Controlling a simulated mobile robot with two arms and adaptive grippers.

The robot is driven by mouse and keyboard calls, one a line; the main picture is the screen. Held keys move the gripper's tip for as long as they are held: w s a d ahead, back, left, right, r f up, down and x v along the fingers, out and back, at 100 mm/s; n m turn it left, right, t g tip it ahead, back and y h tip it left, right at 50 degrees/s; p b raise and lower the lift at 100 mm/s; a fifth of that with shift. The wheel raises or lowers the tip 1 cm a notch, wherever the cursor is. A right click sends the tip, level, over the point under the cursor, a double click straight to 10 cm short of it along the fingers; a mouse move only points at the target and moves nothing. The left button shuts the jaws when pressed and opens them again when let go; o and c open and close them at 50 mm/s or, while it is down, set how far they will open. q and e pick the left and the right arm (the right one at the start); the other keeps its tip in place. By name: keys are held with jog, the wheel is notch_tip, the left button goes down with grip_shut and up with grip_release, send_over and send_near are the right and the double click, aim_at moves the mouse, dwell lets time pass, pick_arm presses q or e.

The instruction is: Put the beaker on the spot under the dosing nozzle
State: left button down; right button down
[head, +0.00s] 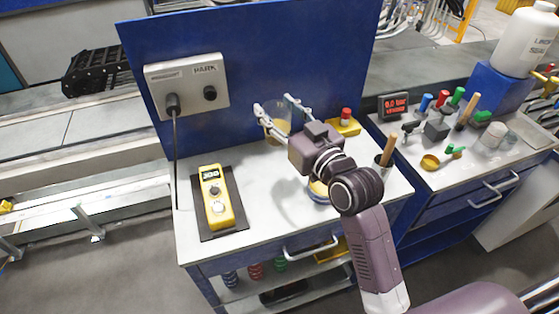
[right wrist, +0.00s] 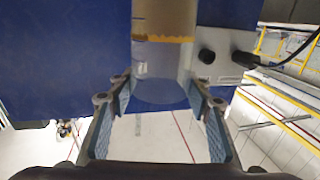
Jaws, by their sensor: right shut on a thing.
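The beaker (head: 283,127) is a clear vessel with a tan-yellow part, above the back of the white worktop near the blue panel. My right gripper (head: 277,107) is shut on it, with a finger on either side. In the right wrist view the beaker (right wrist: 160,65) stands between the fingers of the gripper (right wrist: 160,98), its tan band farther from the palm side of the picture. I cannot make out a dosing nozzle or a marked spot for certain. My left gripper is not in view.
A yellow handheld device (head: 216,198) lies on a black mat at the left of the worktop (head: 262,215). A grey wall box (head: 187,86) has a hanging cable. A yellow block with a red button (head: 345,122) and a cup with a wooden handle (head: 385,160) stand at the right.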

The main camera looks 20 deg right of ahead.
notch_tip(320, 180, down, 15)
jog(key=shift+f+b, duration=0.1)
jog(key=shift+b, duration=0.3)
jog(key=c, duration=1)
grip_release()
jog(key=shift+f, duration=0.1)
jog(key=shift+s, duration=0.1)
